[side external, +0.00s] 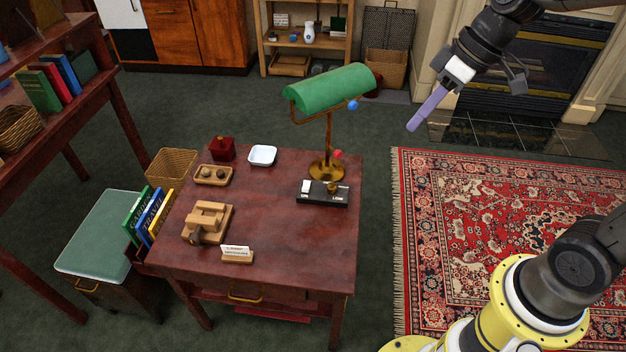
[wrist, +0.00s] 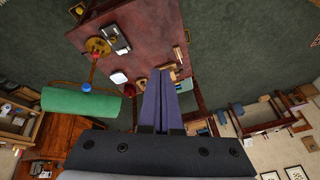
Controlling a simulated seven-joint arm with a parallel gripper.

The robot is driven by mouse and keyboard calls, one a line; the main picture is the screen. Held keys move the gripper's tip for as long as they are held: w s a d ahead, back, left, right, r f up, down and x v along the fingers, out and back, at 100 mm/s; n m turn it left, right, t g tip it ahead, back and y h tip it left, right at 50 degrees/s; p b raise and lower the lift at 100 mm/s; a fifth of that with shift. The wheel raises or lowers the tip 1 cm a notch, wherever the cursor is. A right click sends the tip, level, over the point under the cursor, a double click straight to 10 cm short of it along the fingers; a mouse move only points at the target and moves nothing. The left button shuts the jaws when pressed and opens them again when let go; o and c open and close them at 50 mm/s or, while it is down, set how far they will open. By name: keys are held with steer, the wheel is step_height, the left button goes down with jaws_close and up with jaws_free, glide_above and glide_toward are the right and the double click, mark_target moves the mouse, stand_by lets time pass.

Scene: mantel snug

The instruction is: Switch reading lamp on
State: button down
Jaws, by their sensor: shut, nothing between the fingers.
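The reading lamp has a green shade (side external: 330,87), a brass stem and a round brass base (side external: 326,170) on the table's far right part. A blue ball (side external: 352,105) hangs by the shade and a red ball (side external: 337,154) sits low by the stem. No glow shows under the shade. A black control box (side external: 322,193) with a white switch (side external: 306,186) and a brass knob (side external: 332,188) lies in front of the base. My gripper (side external: 412,126), with purple fingers, is shut and empty in the air right of the lamp. The wrist view also shows the shade (wrist: 80,103) and box (wrist: 115,38).
The red-brown table (side external: 285,235) also holds a white dish (side external: 262,156), a dark red box (side external: 222,149), a small wooden tray (side external: 213,175), a wooden block piece (side external: 208,222) and a name plate (side external: 237,254). Its front right top is clear. A patterned rug (side external: 500,220) lies right.

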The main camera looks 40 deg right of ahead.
steer(key=w+d+f+n+y, duration=0.1)
steer(key=w+f+y, duration=0.1)
steer(key=w+f, duration=0.5)
steer(key=w+f+n+y, duration=0.1)
steer(key=w+f+n, duration=0.1)
steer(key=w+f, duration=0.5)
steer(key=w+d+f+t, duration=0.1)
steer(key=w+d+f, duration=0.1)
steer(key=w+f, duration=0.4)
steer(key=w+d+f+n+y, duration=0.1)
steer(key=w+d+f, duration=0.2)
steer(key=w+f, duration=0.3)
step_height(320, 180, down, 4)
steer(key=shift+w+d+f+t, duration=0.15)
steer(key=shift+w+d+t, duration=0.2)
steer(key=shift+w+t, duration=0.05)
glide_toward(303, 187)
steer(key=w+a, duration=0.2)
steer(key=shift+w, duration=0.35)
steer(key=f, duration=0.1)
steer(key=a+f, duration=0.1)
steer(key=f, duration=0.1)
steer(key=shift+s+f, duration=0.1)
steer(key=shift+f, duration=0.5)
